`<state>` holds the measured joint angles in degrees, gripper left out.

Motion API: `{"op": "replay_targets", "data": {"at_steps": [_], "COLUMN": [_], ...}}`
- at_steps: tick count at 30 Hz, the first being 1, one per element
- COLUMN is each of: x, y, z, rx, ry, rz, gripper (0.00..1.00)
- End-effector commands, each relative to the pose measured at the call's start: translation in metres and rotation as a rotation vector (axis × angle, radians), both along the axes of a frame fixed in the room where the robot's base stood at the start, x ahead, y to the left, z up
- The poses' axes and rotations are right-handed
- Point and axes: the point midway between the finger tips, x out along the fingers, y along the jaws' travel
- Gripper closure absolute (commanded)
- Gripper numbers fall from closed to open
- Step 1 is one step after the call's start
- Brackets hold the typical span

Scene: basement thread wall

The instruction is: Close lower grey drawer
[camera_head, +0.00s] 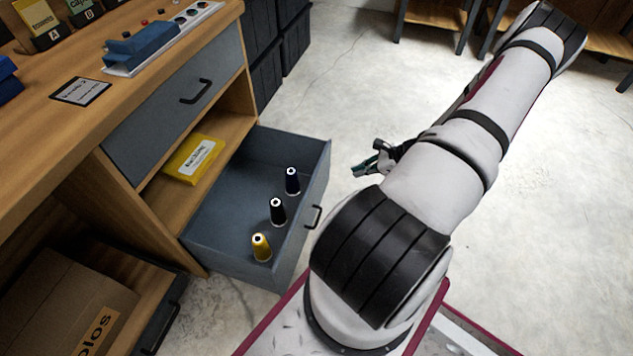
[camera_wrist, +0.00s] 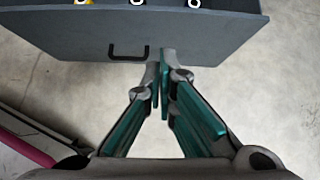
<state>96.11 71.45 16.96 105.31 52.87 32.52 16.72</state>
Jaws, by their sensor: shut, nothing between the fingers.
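The lower grey drawer (camera_head: 222,235) is pulled far out of the wooden cabinet in the head view. Three thread cones stand in it: a yellow one (camera_head: 261,247), a black one (camera_head: 277,211) and a dark blue one (camera_head: 292,181). Its black handle (camera_head: 314,217) is on the front panel, and it also shows in the wrist view (camera_wrist: 128,57). My gripper (camera_head: 362,170) is shut and empty, out in front of the drawer. In the wrist view my fingertips (camera_wrist: 161,68) point at the front panel (camera_wrist: 70,38), just right of the handle. I cannot tell whether they touch it.
The upper grey drawer (camera_head: 180,97) is shut. A yellow box (camera_head: 193,159) lies on the open shelf. A cardboard box (camera_head: 62,302) sits at the lower left. Dark crates (camera_head: 266,80) stand behind the cabinet. The concrete floor (camera_head: 330,100) beyond the drawer is clear.

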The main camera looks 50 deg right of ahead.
Motion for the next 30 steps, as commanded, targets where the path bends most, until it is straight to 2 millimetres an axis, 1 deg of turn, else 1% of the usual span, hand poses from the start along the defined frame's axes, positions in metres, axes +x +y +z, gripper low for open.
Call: {"op": "replay_targets", "data": {"at_steps": [1, 3, 8, 11, 18, 23, 25, 30], "x": [-0.003, -0.005, 0.002, 0.012, 0.043, 0.063, 0.075, 0.091], "y": [-0.001, -0.002, 0.001, 0.005, 0.017, 0.024, 0.027, 0.033], "z": [-0.008, -0.013, -0.023, -0.034, -0.069, -0.090, -0.086, -0.085], "rx": [0.012, 0.019, 0.023, 0.023, 0.023, 0.022, 0.021, 0.020], "ry": [0.000, 0.000, 0.000, 0.000, 0.000, 0.000, -0.001, 0.001], "rz": [-0.027, -0.046, -0.049, -0.049, -0.047, -0.047, -0.046, -0.047], "gripper": [1.00, 1.00, 1.00, 1.00, 1.00, 1.00, 1.00, 1.00]}}
